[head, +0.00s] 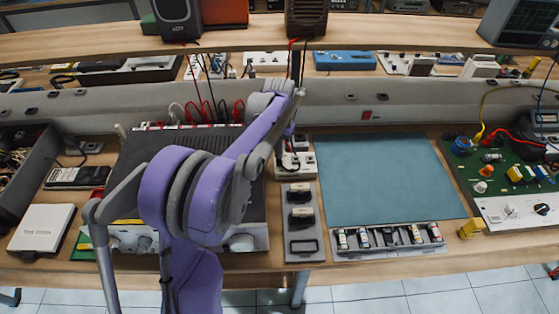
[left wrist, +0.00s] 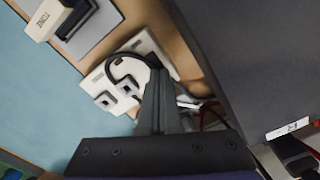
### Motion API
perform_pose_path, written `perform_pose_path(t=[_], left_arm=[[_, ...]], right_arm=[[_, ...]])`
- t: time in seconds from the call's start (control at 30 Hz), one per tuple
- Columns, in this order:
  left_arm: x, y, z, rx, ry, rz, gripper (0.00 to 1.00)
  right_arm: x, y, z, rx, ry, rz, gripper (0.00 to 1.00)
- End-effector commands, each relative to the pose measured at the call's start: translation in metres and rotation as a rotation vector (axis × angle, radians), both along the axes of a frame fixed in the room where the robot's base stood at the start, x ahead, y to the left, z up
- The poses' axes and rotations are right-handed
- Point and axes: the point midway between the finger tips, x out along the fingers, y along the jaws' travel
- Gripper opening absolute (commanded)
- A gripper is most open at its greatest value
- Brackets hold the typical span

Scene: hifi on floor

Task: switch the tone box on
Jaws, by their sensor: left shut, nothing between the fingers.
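A flat white box (head: 40,228) with small lettering lies at the left of the bench in the head view. It could be the tone box, but I cannot read its label surely. A pale block (left wrist: 45,18) with sideways lettering shows in the left wrist view, and I cannot match it surely to the head view. My left gripper (left wrist: 158,78) is shut and empty. Its dark fingers show in front of a white socket block (left wrist: 125,72), also in the head view (head: 300,161); contact cannot be told. My right gripper is not in view.
A dark-topped amplifier (head: 150,155) stands partly hidden behind my left arm. A teal mat (head: 385,180) lies right of the socket block. A grey holder (head: 303,244) is in front of it, a green circuit board (head: 470,165) at far right. A shelf (head: 380,37) runs above.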

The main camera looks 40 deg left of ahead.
Motion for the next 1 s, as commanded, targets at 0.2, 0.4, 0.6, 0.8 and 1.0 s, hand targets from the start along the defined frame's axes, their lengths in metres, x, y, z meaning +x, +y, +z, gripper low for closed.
perform_pose_path(t=[0.2, 0.4, 0.6, 0.8, 1.0], left_arm=[[0.0, 0.0, -0.003, 0.0, 0.0, 0.0, 0.0], [0.0, 0.0, 0.005, 0.0, 0.0, 0.0, 0.0], [0.0, 0.0, 0.022, -0.001, 0.0, 0.0, 0.0], [0.0, 0.0, 0.038, -0.001, 0.0, 0.0, 0.0], [0.001, 0.0, 0.054, -0.001, -0.001, 0.0, 0.0]], right_arm=[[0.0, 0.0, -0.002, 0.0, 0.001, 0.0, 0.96], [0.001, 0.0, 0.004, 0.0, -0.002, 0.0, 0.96], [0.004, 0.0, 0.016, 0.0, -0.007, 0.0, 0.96], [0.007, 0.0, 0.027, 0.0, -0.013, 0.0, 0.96], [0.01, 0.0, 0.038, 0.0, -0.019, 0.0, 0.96]])
